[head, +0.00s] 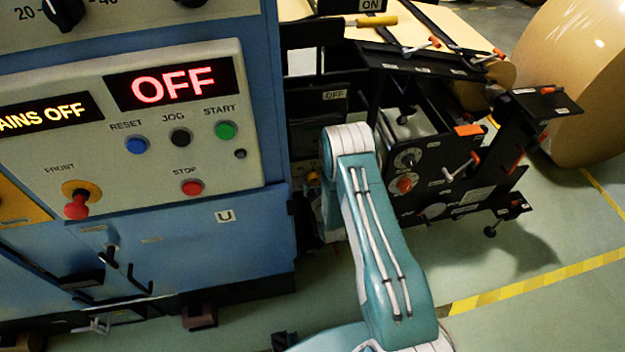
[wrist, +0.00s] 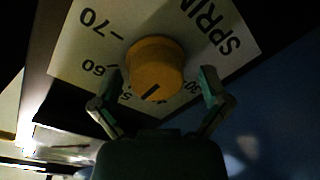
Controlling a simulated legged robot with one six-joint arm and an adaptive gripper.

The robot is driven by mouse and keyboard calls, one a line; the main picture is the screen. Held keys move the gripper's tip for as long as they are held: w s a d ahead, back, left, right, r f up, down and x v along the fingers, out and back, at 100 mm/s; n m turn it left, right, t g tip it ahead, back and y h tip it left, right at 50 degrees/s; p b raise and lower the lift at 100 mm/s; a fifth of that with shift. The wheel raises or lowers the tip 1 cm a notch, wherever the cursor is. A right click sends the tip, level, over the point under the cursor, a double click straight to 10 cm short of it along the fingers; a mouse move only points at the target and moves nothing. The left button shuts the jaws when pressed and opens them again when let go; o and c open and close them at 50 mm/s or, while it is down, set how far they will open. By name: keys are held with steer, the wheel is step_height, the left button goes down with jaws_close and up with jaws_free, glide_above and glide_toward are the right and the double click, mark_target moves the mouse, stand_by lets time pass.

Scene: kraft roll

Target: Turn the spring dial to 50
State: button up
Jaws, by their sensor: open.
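The spring dial is an orange-yellow knob (wrist: 155,62) with a black pointer mark, on a pale scale plate (wrist: 190,25) lettered "SPRIN" in the wrist view. The plate shows 70 and 60 at left, a partly hidden number starting with 5 at lower left, and a partly hidden 30 at right. The mark points down and slightly left, toward the side between the 5-number and the 30. My gripper (wrist: 160,80) is open, with one finger on each side of the knob. Whether the fingers touch it I cannot tell. The gripper is hidden in the head view.
A blue cabinet (head: 150,235) with a control panel (head: 85,150) reading OFF stands at left. A black machine frame (head: 440,150) with handles and knobs lies right of my arm. A large kraft roll (head: 580,85) is at far right. Green floor is clear at lower right.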

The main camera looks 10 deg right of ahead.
steer(key=s, duration=1.2)
steer(key=shift+d+r, duration=0.3)
steer(key=w+r+m+g, duration=0.25)
steer(key=w+r, duration=0.45)
steer(key=r, duration=0.5)
steer(key=s+r+m+g+h, duration=0.1)
steer(key=s+r+m+g, duration=0.15)
steer(key=r, duration=1.15)
steer(key=s+r+m+g, duration=0.1)
steer(key=s+r, duration=0.3)
steer(key=s, duration=0.5)
steer(key=s+r+m+g, duration=0.2)
steer(key=s+r, duration=0.3)
steer(key=s, duration=0.5)
steer(key=s+r+m+g, duration=0.1)
steer(key=s+r+g, duration=0.2)
steer(key=s, duration=0.7)
steer(key=shift+r+m+g, duration=0.3)
steer(key=shift+r+g, duration=0.1)
steer(key=shift+r, duration=0.5)
steer(key=shift+a, duration=0.1)
